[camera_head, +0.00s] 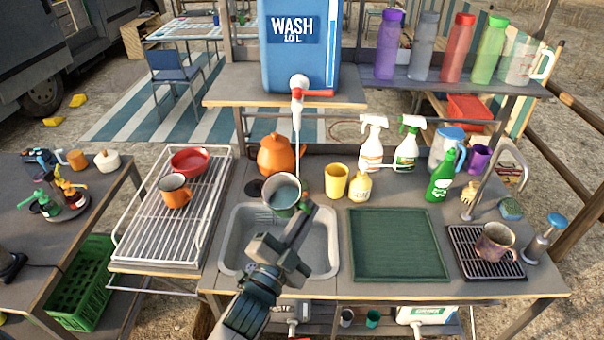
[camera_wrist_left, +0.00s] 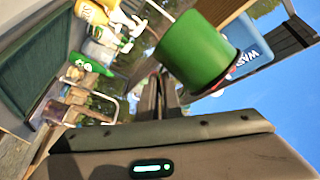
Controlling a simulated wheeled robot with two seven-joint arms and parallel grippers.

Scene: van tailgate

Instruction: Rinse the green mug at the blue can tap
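The green mug (camera_head: 284,209) is above the left part of the sink basin (camera_head: 327,245), its opening showing to the head camera. In the left wrist view the green mug (camera_wrist_left: 197,55) is at the fingertips. My left gripper (camera_head: 299,226) is shut on it, on the side nearest me; the exact contact is hidden. The fingers (camera_wrist_left: 160,97) are close together in the wrist view. The blue can (camera_head: 296,60), marked WASH, stands on a shelf behind. Its tap (camera_head: 299,85) has a red lever pointing right. A thin pale stream runs from the tap down to the mug. My right gripper is not in view.
A wire rack (camera_head: 160,235) with a red bowl (camera_head: 190,160) and an orange mug (camera_head: 175,191) is left of the sink. An orange pot (camera_head: 276,157), yellow cup (camera_head: 336,181) and spray bottles (camera_head: 372,145) stand behind. A green mat (camera_head: 397,245) lies clear to the right.

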